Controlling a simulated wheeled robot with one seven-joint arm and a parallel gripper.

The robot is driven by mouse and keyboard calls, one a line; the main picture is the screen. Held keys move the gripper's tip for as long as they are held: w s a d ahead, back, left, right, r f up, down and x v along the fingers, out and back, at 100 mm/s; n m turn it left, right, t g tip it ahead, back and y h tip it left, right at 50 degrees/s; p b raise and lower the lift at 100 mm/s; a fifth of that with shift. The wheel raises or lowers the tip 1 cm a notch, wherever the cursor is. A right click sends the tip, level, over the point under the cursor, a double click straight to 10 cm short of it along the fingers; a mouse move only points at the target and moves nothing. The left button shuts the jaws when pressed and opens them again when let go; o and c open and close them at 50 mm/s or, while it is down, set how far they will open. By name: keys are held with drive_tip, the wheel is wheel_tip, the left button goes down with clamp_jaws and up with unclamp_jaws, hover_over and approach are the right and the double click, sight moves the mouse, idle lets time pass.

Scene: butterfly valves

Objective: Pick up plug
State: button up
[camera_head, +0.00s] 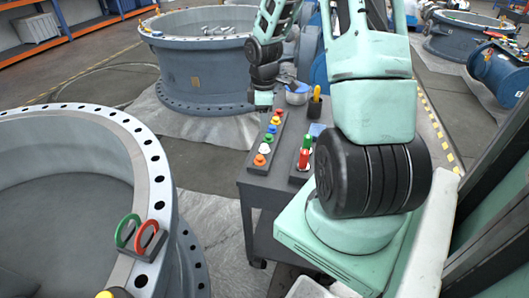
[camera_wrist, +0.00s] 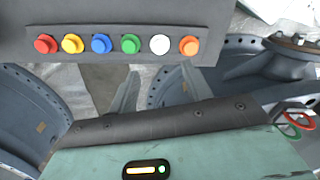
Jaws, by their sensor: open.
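Several coloured plugs stand in a row on a dark strip (camera_wrist: 210,30) on the grey cart (camera_head: 258,190). In the wrist view they run from a red plug (camera_wrist: 45,44) through a yellow plug (camera_wrist: 72,44), a blue plug (camera_wrist: 101,44), a green plug (camera_wrist: 130,44) and a white plug (camera_wrist: 160,45) to an orange plug (camera_wrist: 188,46). The orange plug is nearest in the head view (camera_head: 259,160). My gripper (camera_wrist: 158,78) is open and empty, with its fingers apart from the plugs. In the head view the arm's end hangs near the row's far end; its fingertips are unclear there.
Red and green handles (camera_head: 304,156) stand in a holder beside the row. A bowl (camera_head: 297,93) and a yellow-handled tool (camera_head: 316,94) are farther back. Large flanged valve bodies stand left (camera_head: 165,200) and behind (camera_head: 200,70). Green and red rings (camera_head: 148,236) rest on the left flange.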

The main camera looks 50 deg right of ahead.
sight(265, 145)
wheel_tip(265, 145, down, 9)
drive_tip(key=shift+s+f+b, duration=0.1)
drive_tip(key=shift+f+b, duration=0.1)
drive_tip(key=shift+b, duration=0.65)
clamp_jaws()
